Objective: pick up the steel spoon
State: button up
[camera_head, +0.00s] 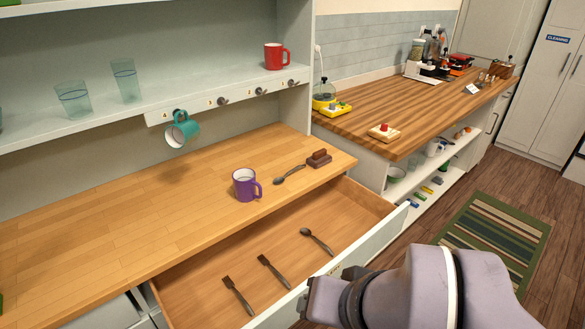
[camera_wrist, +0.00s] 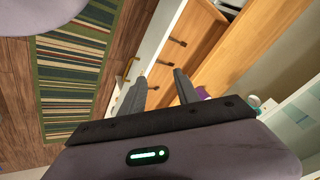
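Two spoons show in the head view. One steel spoon (camera_head: 289,174) lies on the wooden counter between the purple mug (camera_head: 245,185) and a small brown block (camera_head: 319,158). I cannot tell from the picture which spoon is meant. My gripper (camera_wrist: 159,77) is open and empty in the wrist view, its two dark fingers apart. In the head view my arm is at the lower right, in front of the drawer, and its fingers are hidden.
The drawer front (camera_head: 350,262) stands out from the counter. A teal mug (camera_head: 181,130) hangs from a hook under the shelf, which holds glasses and a red mug (camera_head: 276,56). The counter's left part is clear. A striped rug (camera_head: 493,240) lies on the floor at right.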

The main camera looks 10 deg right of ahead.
aim_at(279, 180)
jog(key=i+l+u, duration=0.25)
jog(key=l, duration=0.2)
jog(key=i+l+u, duration=0.2)
jog(key=l, duration=0.3)
jog(key=i+l+u, duration=0.25)
jog(key=l, duration=0.25)
jog(key=l+u, duration=0.2)
jog(key=l, duration=0.3)
jog(key=l+u, duration=0.25)
jog(key=l, duration=0.35)
jog(key=i+l+u, duration=0.2)
jog(key=i+l, duration=0.05)
jog(key=i, duration=0.1)
